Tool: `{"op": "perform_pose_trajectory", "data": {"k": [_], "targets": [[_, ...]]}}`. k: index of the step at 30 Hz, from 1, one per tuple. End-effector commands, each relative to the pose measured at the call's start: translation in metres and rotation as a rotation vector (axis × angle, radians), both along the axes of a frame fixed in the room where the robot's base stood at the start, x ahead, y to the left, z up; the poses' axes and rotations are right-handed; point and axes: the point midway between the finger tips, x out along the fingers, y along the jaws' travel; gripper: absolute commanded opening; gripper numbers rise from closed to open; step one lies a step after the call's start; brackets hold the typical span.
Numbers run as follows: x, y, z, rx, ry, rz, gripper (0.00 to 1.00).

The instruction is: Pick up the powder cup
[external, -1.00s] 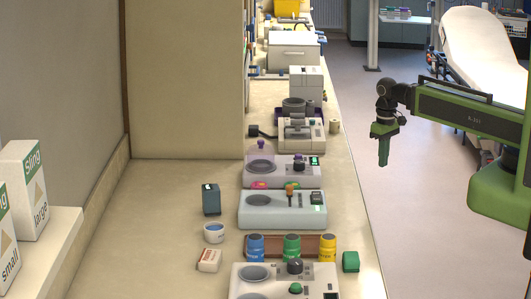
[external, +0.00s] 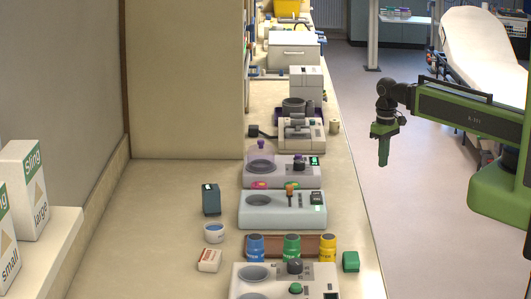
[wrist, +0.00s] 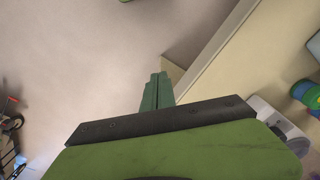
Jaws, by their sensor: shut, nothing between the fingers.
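A small white cup (external: 214,232) with blue contents stands upright on the left part of the bench in the external view. It is the only thing that looks like the powder cup. My gripper (external: 383,164) is shut and empty, pointing down over the floor beyond the bench's right edge, well right of the cup and apart from it. In the wrist view my gripper (wrist: 160,76) shows its green fingers together, with pale floor beyond. The cup cannot be made out in the wrist view.
A dark box (external: 211,199) stands behind the cup and a small white-and-red box (external: 209,260) in front. Blue (external: 256,248), green (external: 292,248) and yellow (external: 328,248) jars stand to its right. Devices line the bench. The bench (external: 155,235) left of the cup is clear.

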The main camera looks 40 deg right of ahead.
Motion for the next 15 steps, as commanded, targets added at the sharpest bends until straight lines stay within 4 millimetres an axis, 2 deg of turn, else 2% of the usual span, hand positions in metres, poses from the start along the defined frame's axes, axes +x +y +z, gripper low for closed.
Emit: {"op": "perform_pose_trajectory", "data": {"k": [7, 15], "targets": [[0.0000, 0.0000, 0.0000, 0.000, 0.000, 0.000, 0.00], [0.0000, 0.0000, 0.0000, 0.000, 0.000, 0.000, 0.34]]}}
